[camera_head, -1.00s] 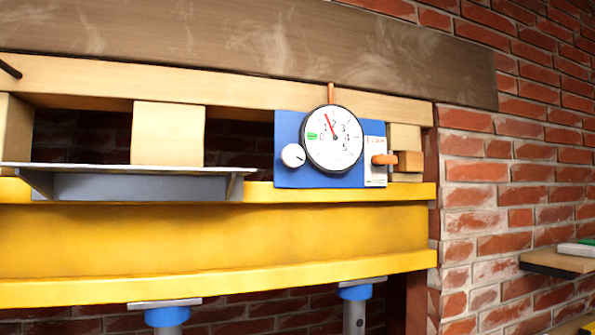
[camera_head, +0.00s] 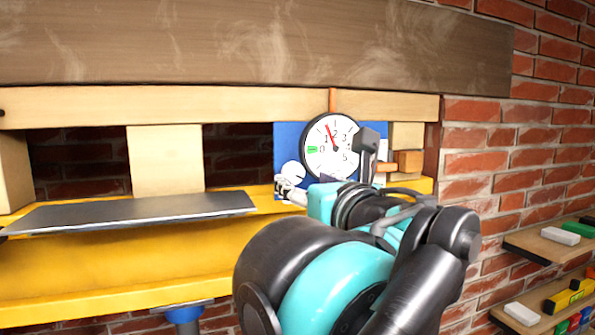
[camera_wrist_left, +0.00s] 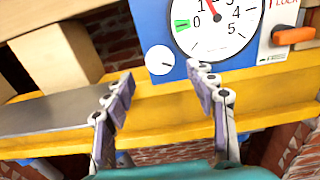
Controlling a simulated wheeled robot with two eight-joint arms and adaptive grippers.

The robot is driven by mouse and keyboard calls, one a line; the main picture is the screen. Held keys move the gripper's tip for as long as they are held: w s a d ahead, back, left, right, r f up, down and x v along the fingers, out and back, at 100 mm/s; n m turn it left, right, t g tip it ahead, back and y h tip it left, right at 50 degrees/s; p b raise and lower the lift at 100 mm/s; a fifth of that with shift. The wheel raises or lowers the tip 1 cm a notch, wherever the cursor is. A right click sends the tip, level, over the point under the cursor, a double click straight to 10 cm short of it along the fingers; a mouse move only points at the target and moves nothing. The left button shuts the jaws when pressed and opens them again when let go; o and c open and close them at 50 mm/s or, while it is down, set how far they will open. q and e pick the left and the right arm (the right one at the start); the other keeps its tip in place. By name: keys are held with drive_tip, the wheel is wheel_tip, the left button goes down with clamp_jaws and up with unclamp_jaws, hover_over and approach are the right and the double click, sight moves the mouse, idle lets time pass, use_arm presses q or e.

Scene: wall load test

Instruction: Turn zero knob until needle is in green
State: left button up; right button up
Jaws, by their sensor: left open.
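The blue gauge panel (camera_head: 281,140) stands on the yellow beam, with a round white dial (camera_head: 318,160). The red needle (camera_head: 330,135) points up and slightly left, near 1 to 2, away from the green mark (camera_head: 312,149) beside 0. The white zero knob (camera_head: 291,171) is at the dial's lower left; it also shows in the left wrist view (camera_wrist_left: 159,60). My left gripper (camera_wrist_left: 160,80) is open and empty. In the wrist view the knob lies between and just beyond its fingertips; contact cannot be seen. My right gripper is out of view.
An orange lever (camera_head: 386,167) sits right of the dial, partly behind my left arm. A grey metal plate (camera_head: 130,212) juts out at left by a wooden block (camera_head: 165,160). Wooden shelves (camera_head: 545,250) with small items are at right.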

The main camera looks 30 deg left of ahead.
sight(294, 175)
use_arm(q)
drive_tip(key=shift+p+x, duration=0.45)
drive_tip(key=shift+x, duration=1.8)
drive_tip(key=shift+c, duration=0.2)
drive_tip(key=c, duration=1.1)
